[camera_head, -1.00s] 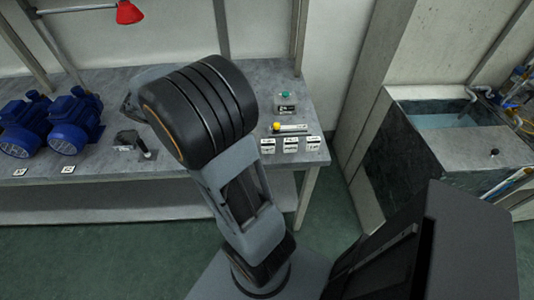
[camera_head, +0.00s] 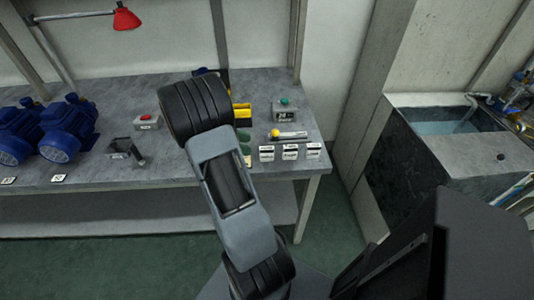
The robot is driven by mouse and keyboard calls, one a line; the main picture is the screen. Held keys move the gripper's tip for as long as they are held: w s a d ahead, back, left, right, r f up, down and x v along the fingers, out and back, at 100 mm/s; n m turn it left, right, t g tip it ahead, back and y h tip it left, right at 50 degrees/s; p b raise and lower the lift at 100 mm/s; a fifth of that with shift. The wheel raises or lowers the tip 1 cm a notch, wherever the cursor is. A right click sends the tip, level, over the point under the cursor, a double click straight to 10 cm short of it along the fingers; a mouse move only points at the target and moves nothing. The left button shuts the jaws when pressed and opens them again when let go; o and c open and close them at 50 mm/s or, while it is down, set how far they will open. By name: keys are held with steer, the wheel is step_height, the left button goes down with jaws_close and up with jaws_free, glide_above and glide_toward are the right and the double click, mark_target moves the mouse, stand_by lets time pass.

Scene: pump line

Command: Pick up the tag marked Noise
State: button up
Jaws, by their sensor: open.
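Three small white tags with dark print stand in a row near the front right of the grey workbench: a left tag (camera_head: 266,153), a middle tag (camera_head: 290,152) and a right tag (camera_head: 313,150). Their print is too small to read, so I cannot tell which one is marked Noise. My arm rises from the bottom centre and leans over the bench, left of the tags. My gripper is hidden behind the arm's upper part.
A yellow-knobbed item (camera_head: 275,133) lies just behind the tags. A green-button box (camera_head: 284,108), a yellow bin (camera_head: 242,112) and a red-button box (camera_head: 146,122) stand further back. Blue motors (camera_head: 68,132) are at left. A sink (camera_head: 440,125) is at right.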

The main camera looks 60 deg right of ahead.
mark_target(264, 148)
steer(key=shift+x, duration=2.75)
jaws_close()
steer(key=shift+r, duration=0.1)
